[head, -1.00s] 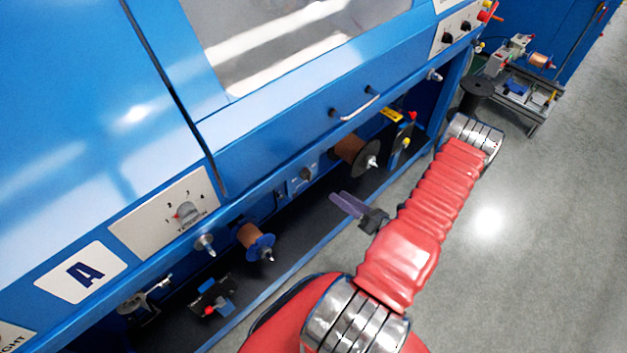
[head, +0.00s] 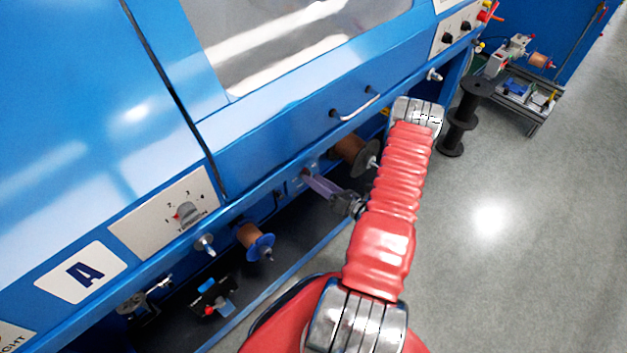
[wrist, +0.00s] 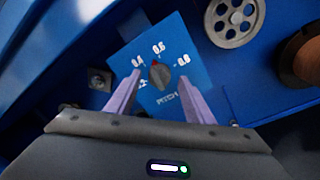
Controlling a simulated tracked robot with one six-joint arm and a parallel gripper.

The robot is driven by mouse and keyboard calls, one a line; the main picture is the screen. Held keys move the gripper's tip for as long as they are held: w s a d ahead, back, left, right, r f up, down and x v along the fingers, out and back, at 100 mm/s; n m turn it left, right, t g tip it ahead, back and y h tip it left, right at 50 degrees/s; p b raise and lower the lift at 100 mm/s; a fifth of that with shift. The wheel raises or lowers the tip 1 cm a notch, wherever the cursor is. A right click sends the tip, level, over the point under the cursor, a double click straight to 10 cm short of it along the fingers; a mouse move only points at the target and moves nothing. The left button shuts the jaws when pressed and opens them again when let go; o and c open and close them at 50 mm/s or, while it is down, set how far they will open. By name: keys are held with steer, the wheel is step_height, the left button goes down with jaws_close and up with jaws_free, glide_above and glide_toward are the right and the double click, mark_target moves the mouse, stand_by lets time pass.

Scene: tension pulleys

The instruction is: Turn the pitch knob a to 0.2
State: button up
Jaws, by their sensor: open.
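The pitch knob (wrist: 160,75) is a small dark grey dial on a blue plate (wrist: 190,62) in the wrist view. The plate carries white marks 0.4, 0.6 and 0.8, a partly covered mark at lower left, and the word PITCH. The knob's red pointer sits at about 0.6. My gripper (wrist: 159,92) is open, its two purple fingers on either side of the knob in the picture; I cannot tell if they touch it. In the head view my gripper (head: 310,177) reaches under the blue machine, and its fingers cover the knob.
A grey pulley wheel (wrist: 235,18) and a copper spool (wrist: 300,55) are right of the plate. A bolt (wrist: 98,79) is left of it. In the head view the tension knob panel (head: 165,215) and a copper spool (head: 255,241) are at left. Open floor lies right.

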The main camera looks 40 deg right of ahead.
steer(key=shift+w, duration=0.55)
steer(key=shift+c, duration=0.3)
steer(key=c, duration=0.9)
steer(key=shift+a, duration=0.25)
steer(key=shift+c, duration=0.4)
steer(key=shift+d, duration=0.15)
